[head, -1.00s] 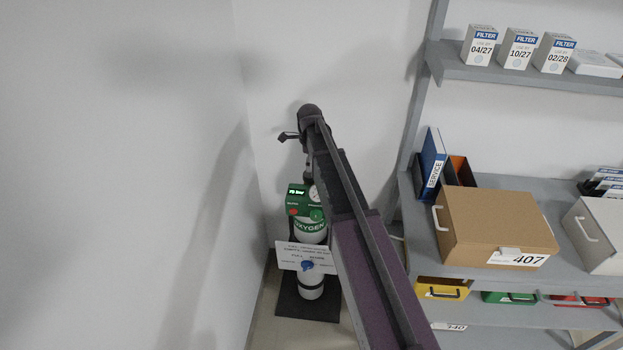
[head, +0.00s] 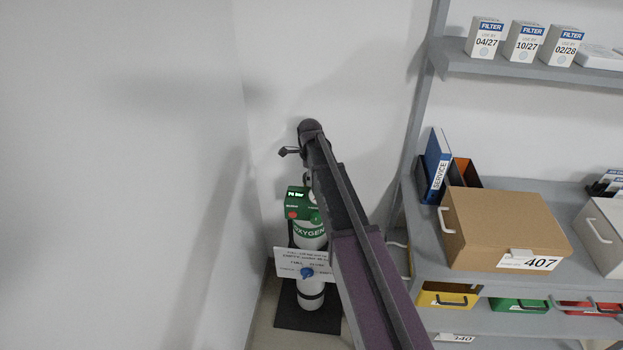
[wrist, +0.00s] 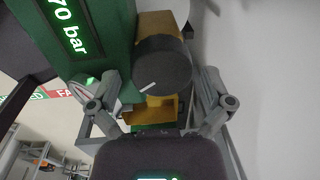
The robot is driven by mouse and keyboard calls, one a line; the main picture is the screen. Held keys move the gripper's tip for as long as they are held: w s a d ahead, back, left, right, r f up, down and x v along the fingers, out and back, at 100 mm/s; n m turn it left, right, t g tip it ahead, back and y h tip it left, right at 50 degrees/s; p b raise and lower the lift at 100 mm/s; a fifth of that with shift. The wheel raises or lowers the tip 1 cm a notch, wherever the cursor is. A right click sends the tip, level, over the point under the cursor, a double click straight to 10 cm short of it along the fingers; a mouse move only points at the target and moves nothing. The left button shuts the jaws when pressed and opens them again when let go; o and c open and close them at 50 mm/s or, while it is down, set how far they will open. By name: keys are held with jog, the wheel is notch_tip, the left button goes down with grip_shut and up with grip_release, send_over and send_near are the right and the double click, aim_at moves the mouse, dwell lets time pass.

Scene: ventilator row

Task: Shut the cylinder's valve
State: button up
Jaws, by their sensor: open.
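The green-and-white oxygen cylinder (head: 312,232) stands upright in the corner, partly behind my arm. Its green head unit (head: 299,203) has a lit pressure display, which reads 70 bar in the wrist view (wrist: 68,28). A dark round valve knob (wrist: 163,66) with a white mark sits on a brass body (wrist: 158,25) beside the green unit. My gripper (wrist: 161,80) is open, one finger on each side of the knob, with visible gaps and nothing held. In the head view my gripper (head: 290,151) is above the cylinder, mostly hidden by my arm; the knob is hidden there.
A white tag (head: 300,263) with a blue marker hangs on the cylinder, which stands on a dark base (head: 290,318). White walls close in on the left and behind. A grey shelf unit (head: 425,215) on the right bears a cardboard box (head: 500,225) and a blue binder (head: 437,165).

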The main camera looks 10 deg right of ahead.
jog(key=c, duration=1)
jog(key=shift+d, duration=0.25)
jog(key=shift+a, duration=0.2)
